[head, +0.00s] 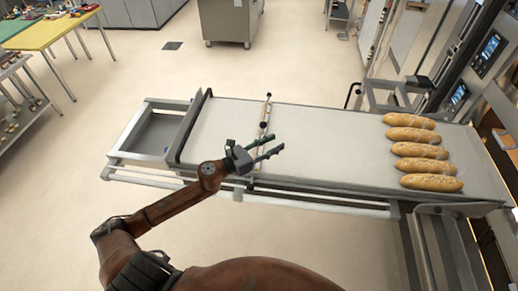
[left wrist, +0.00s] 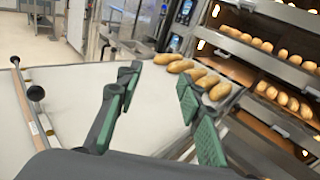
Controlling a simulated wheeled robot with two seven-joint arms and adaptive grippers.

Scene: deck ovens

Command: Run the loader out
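The loader (head: 320,142) is a long flat belt on a metal frame, reaching to the ovens at the right. Several loaves (head: 418,150) lie in a row across its right end; they also show in the left wrist view (left wrist: 190,72). A wooden bar with dark knobs (head: 265,122) lies across the belt near its left part; it is at the left in the left wrist view (left wrist: 38,105). My left gripper (head: 272,149) is over the belt's near edge, just right of the bar. Its green-padded fingers (left wrist: 160,108) are apart with nothing between them. My right gripper is not in view.
Deck ovens (left wrist: 275,75) with loaves on their shelves stand at the right. A yellow table (head: 45,33) and a rack (head: 20,105) stand at the left. A steel cabinet (head: 228,20) is at the back. The floor left of the loader is clear.

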